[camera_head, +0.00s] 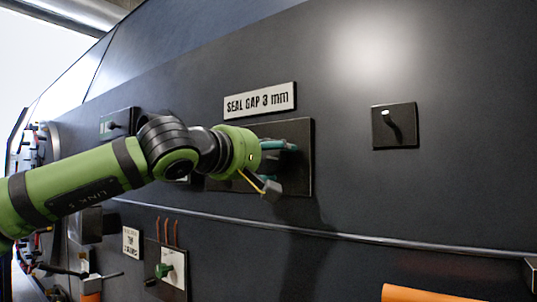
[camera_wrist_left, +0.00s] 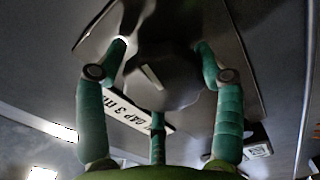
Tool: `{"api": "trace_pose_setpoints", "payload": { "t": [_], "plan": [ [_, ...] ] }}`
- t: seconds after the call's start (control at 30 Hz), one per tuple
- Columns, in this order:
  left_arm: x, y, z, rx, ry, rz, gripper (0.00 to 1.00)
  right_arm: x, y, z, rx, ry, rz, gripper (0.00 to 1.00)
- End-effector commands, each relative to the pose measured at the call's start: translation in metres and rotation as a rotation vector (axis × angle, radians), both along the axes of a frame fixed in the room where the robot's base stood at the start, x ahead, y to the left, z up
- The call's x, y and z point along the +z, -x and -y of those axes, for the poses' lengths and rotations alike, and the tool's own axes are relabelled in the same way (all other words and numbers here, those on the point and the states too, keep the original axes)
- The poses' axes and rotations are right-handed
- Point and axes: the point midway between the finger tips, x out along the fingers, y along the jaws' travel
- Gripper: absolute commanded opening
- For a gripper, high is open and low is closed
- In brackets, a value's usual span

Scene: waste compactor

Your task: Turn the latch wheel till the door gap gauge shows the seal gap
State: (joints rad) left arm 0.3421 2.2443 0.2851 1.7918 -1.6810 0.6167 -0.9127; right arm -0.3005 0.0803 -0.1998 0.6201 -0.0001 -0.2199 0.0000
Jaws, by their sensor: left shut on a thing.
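My left gripper (camera_head: 280,148) reaches in from the left to a dark square plate (camera_head: 303,172) on the wall. In the left wrist view its green fingers (camera_wrist_left: 160,62) are closed around a dark grey round part with a pale mark, which I take for the latch wheel (camera_wrist_left: 178,88). In the head view the gripper hides the wheel. A white label (camera_head: 260,101) above the plate reads "SEAL GAP 3 mm"; part of it also shows in the left wrist view (camera_wrist_left: 128,108). I cannot make out a door gap gauge reading. My right gripper is out of view.
A dark square plate with a small lever switch (camera_head: 393,125) is to the right. Below are a panel with a green knob (camera_head: 165,269) and a small white label (camera_head: 132,241). A thin rail (camera_head: 400,242) crosses the wall. An orange rounded thing (camera_head: 445,293) is at lower right.

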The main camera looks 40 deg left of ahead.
Motion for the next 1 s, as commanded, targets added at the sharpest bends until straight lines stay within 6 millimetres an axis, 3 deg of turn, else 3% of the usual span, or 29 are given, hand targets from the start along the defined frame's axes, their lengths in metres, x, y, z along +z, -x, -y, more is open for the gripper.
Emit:
{"api": "trace_pose_setpoints", "payload": {
  "t": [0.5, 1.0],
  "plan": [
    [-0.010, -0.002, 0.000, -0.004, -0.427, -0.064, 0.36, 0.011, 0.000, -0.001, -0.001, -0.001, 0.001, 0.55],
    [-0.015, -0.003, -0.002, -0.003, -0.579, -0.090, 0.35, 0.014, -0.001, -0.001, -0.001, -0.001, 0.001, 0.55]
  ]
}}
